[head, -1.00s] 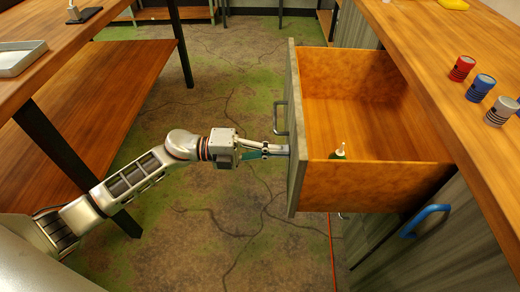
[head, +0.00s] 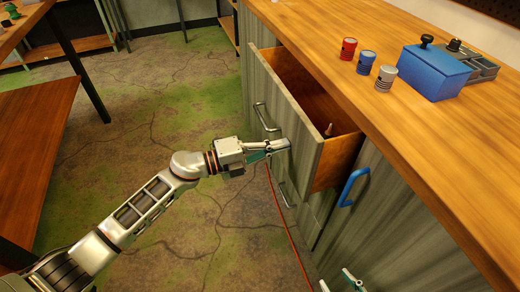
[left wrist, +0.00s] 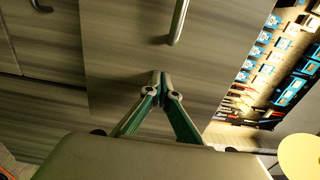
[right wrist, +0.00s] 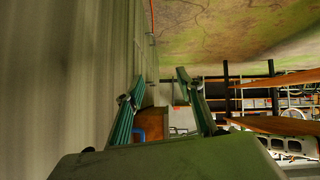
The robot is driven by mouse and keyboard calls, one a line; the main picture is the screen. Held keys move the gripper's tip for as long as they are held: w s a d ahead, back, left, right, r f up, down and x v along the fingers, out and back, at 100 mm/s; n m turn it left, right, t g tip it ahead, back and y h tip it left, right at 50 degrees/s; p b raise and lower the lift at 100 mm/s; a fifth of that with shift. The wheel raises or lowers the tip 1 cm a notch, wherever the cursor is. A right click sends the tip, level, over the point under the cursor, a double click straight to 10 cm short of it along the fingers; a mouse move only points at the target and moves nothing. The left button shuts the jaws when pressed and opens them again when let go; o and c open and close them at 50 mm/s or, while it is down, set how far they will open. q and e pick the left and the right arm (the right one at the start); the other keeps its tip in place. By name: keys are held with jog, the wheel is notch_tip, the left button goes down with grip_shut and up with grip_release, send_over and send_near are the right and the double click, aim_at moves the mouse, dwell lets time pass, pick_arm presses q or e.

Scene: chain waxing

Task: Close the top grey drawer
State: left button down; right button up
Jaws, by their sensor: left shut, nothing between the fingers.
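The top grey drawer (head: 288,108) stands partly open in the head view, its wooden inside showing behind the grey front. In the left wrist view the closed fingertips (left wrist: 160,75) meet the grey panel, below the handle (left wrist: 179,22). My right gripper (head: 338,282) is low by the cabinet; its fingers are apart in the right wrist view (right wrist: 158,82).
The wooden countertop (head: 400,110) above bears red (head: 348,50), blue (head: 366,62) and grey (head: 385,79) cans and a blue box (head: 434,72). A red cable (head: 290,232) hangs below.

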aim_at(327, 133)
pick_arm(q)
jog(key=b+x, duration=0.1)
jog(key=x, duration=0.9)
jog(key=shift+w+d+f, duration=0.1)
jog(key=shift+d, duration=0.45)
jog(key=shift+w, duration=0.1)
pick_arm(e)
jog(key=shift+w+a+r, duration=0.15)
jog(key=shift+a+r, duration=0.05)
jog(key=shift+a, duration=0.1)
pick_arm(q)
jog(key=shift+r, duration=0.2)
pick_arm(e)
jog(key=shift+f, duration=0.1)
